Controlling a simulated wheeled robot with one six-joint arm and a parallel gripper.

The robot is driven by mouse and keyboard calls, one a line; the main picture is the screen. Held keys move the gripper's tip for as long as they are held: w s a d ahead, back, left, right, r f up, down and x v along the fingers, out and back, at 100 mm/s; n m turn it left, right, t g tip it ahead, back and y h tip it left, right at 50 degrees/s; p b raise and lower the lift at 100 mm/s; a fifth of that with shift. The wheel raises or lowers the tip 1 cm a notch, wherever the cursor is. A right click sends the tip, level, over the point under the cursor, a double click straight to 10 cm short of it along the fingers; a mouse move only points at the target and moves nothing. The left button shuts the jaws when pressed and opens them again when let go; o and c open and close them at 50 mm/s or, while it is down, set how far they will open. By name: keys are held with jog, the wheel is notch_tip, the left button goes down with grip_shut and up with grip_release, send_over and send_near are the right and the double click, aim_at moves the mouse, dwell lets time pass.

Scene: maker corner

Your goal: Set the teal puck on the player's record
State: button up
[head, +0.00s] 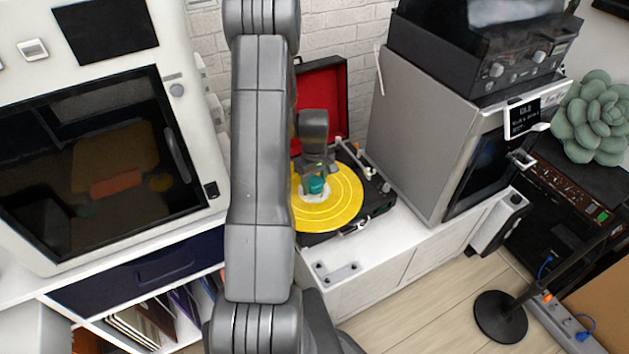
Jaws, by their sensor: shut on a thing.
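The record player (378,205) stands on the white cabinet, its red-lined lid open behind it. A yellow record (343,205) with a pale centre label lies on it. My gripper (316,178) points down over the record's centre. It is shut on the teal puck (316,186), which appears at the label. I cannot tell whether the puck touches the record or is held just above it. My arm hides the left part of the player and record.
A grey machine (415,140) with a black deck on top stands close on the player's right. A white cabinet with a dark glass door (100,170) is on the left. A black stand (500,315) is at the lower right.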

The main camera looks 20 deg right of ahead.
aim_at(315, 181)
jog(key=shift+f+b, duration=0.45)
jog(key=shift+f, duration=0.15)
jog(key=o, duration=0.8)
notch_tip(315, 181, up, 11)
jog(key=p, duration=0.6)
jog(key=shift+p, duration=0.4)
notch_tip(315, 181, down, 9)
jog(key=b, duration=0.5)
jog(key=shift+r, duration=0.2)
